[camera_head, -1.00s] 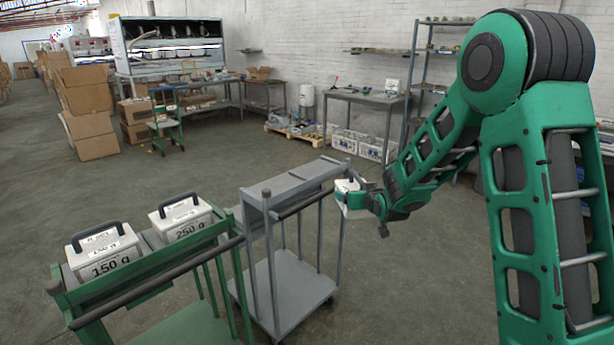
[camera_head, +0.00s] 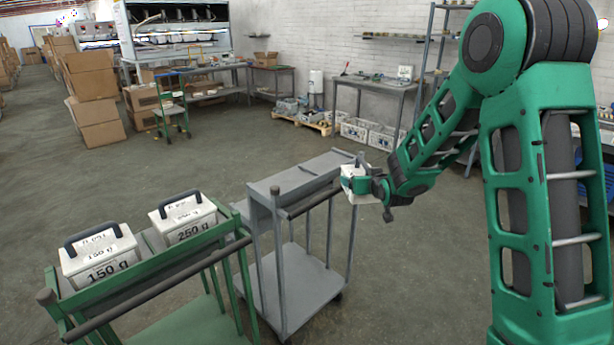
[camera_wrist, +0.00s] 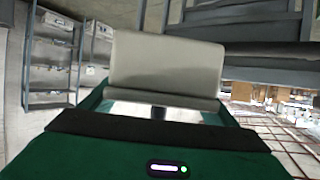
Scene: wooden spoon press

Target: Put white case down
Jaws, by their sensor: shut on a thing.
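My gripper (camera_head: 366,184) is at the far right end of the grey cart (camera_head: 308,180), shut on a white case (camera_head: 349,172). In the wrist view the held white case (camera_wrist: 166,66) fills the space between the fingers, seen from behind as a plain pale face. In the head view the case is small and partly covered by my gripper, so I cannot tell if it touches the cart top. Two other white cases with dark handles sit on the green cart: one marked 150 g (camera_head: 100,256) and one marked 250 g (camera_head: 183,221).
The green cart (camera_head: 150,283) stands at the left front, beside the grey cart. The grey cart's upper tray looks empty. Cardboard boxes (camera_head: 92,92), a workbench (camera_head: 368,83) and white crates (camera_head: 383,139) stand farther back. Open floor lies between.

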